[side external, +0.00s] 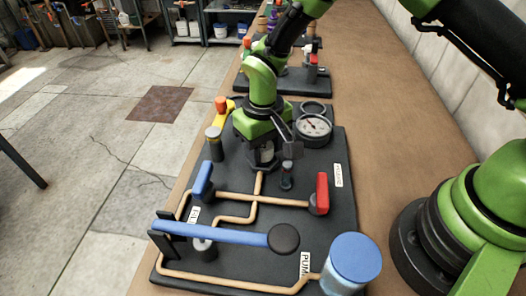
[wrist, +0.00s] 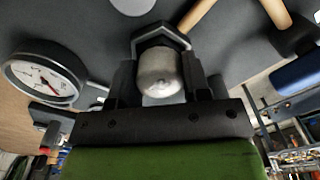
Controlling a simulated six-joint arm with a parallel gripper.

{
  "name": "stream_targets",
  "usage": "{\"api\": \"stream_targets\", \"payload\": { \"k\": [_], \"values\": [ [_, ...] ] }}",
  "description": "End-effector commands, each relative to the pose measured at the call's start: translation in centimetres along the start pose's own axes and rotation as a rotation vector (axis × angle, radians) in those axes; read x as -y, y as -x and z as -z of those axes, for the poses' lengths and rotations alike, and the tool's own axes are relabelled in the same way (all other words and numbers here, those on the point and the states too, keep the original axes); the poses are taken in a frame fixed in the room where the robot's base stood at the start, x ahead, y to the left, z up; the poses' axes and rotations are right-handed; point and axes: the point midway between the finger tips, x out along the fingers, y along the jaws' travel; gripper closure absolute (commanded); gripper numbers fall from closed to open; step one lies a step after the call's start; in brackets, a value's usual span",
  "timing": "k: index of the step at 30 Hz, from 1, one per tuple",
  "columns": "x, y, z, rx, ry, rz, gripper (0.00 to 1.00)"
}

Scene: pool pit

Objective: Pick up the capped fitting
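The capped fitting shows in the wrist view as a pale grey rounded cap (wrist: 160,72) with a dark hexagonal collar (wrist: 160,38) behind it. In the side view the fitting (side external: 266,153) stands on the black panel (side external: 325,200) below the wrist, partly hidden by my arm. My gripper (wrist: 161,80) has one dark finger on each side of the cap, very close to it. I cannot tell whether the fingers touch it or a thin gap remains. In the side view the gripper (side external: 268,145) is low over the panel, its fingers partly hidden.
A pressure gauge (side external: 313,128) stands close to the right of my gripper. Blue (side external: 202,181) and red (side external: 321,193) valve handles, copper pipes and a long blue lever (side external: 215,234) fill the front. A clear blue-topped cylinder (side external: 351,265) stands at the front right corner.

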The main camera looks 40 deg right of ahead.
Motion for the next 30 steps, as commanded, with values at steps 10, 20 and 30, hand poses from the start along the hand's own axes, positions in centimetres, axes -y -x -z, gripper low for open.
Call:
{"api": "stream_targets", "payload": {
  "k": [10, 20, 30],
  "values": [
    [0.0, 0.1, 0.0, -0.001, 0.000, 0.000, 0.81],
    [0.0, 5.3, 0.1, -0.007, 0.000, 0.002, 0.81],
    [-2.8, 10.9, -0.6, -0.003, -0.007, -0.001, 0.81]
  ]
}}
